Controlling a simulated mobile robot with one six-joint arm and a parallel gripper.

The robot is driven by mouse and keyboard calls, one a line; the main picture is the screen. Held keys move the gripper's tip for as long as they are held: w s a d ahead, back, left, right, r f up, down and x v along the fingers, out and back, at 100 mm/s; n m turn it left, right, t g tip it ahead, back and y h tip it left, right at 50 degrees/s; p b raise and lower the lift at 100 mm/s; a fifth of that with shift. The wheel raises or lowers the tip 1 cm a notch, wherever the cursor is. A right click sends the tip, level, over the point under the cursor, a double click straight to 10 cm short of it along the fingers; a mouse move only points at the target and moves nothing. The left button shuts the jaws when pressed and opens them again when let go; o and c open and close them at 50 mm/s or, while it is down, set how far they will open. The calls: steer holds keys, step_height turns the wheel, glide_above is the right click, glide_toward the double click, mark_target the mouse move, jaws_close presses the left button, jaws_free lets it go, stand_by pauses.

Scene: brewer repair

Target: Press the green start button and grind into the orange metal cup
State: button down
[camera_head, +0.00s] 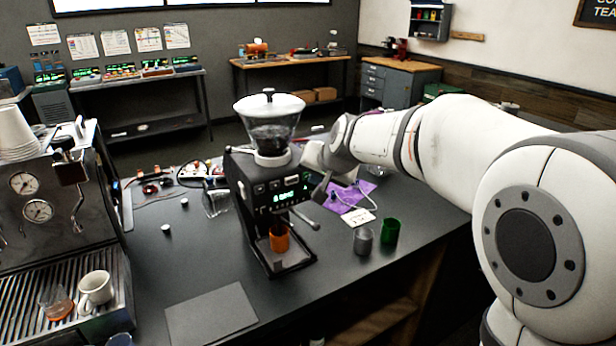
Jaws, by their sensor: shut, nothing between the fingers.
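The black grinder (245,190) stands upright on the dark table, with a clear bean hopper (270,122) on top. Its front panel shows a lit display (285,197) with pale green characters. The green start button cannot be told apart from the panel at this size. The orange metal cup (279,240) stands on the grinder's base below the spout. My gripper (319,190) is shut and empty, close to the right side of the grinder's front panel. Whether it touches the panel is not clear.
A grey cup (363,241) and a green cup (390,231) stand right of the grinder. A purple cloth (350,199) with cables lies behind them. An espresso machine (40,215) with a white mug (95,289) is at left. A dark mat (211,314) lies in front.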

steer(key=shift+s+d+b, duration=0.4)
steer(key=shift+s, duration=0.25)
steer(key=s+d+b, duration=0.1)
steer(key=s, duration=0.1)
steer(key=s+d+b, duration=0.1)
steer(key=s, duration=0.1)
steer(key=shift+d+b, duration=0.3)
steer(key=shift+d, duration=0.1)
steer(key=s+d+f+g+h, duration=0.1)
steer(key=s+d+f, duration=0.3)
steer(key=s, duration=0.4)
steer(key=s+d+f+n+g+h, duration=0.1)
steer(key=s+d+f+g, duration=0.1)
steer(key=s+d+f, duration=0.3)
steer(key=s+d+f+g+h, duration=0.2)
steer(key=s+d+f, duration=0.2)
steer(key=s, duration=0.7)
steer(key=shift+s+d+f+n, duration=0.15)
steer(key=shift+s+d+n, duration=0.2)
steer(key=shift+d, duration=0.55)
